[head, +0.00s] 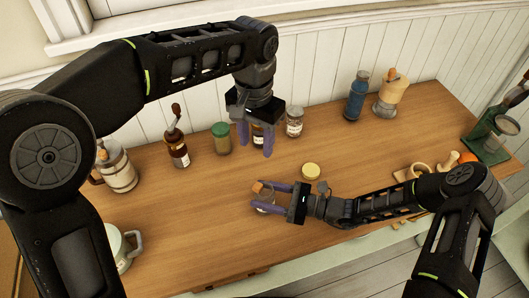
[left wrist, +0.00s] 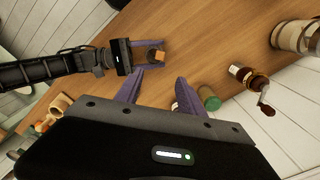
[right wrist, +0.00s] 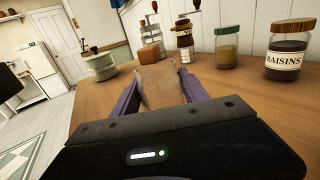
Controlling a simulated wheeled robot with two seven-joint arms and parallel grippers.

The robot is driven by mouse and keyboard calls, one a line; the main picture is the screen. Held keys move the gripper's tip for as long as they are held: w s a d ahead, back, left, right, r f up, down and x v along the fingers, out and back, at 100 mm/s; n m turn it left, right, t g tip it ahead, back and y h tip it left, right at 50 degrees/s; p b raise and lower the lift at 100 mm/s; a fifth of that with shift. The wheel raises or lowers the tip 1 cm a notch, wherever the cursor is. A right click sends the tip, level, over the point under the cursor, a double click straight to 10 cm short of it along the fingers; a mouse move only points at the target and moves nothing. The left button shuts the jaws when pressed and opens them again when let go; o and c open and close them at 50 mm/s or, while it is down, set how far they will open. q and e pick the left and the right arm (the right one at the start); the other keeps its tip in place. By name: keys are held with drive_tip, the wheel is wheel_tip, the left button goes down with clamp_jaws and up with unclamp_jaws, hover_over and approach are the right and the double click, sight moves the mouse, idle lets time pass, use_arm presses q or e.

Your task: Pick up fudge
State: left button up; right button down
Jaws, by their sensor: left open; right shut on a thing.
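That gripper is low over the worktop and shut on a clear glass vessel (right wrist: 157,88). My left gripper (head: 256,138) is open and empty, pointing down above the back of the worktop, in front of a dark jar.
A brown bottle grinder (head: 177,150), a green-lidded jar (head: 221,140) and a jar (head: 294,122) line the back. A blue bottle (head: 356,98) and moka pot (head: 391,92) stand back right. A round yellow lid (head: 311,170) is near my right gripper.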

use_arm(q)
wheel_tip(320, 180, down, 5)
drive_tip(key=m, duration=1.8)
hover_over(257, 185)
drive_tip(key=shift+s+f, duration=0.1)
drive_tip(key=shift+f, duration=3.3)
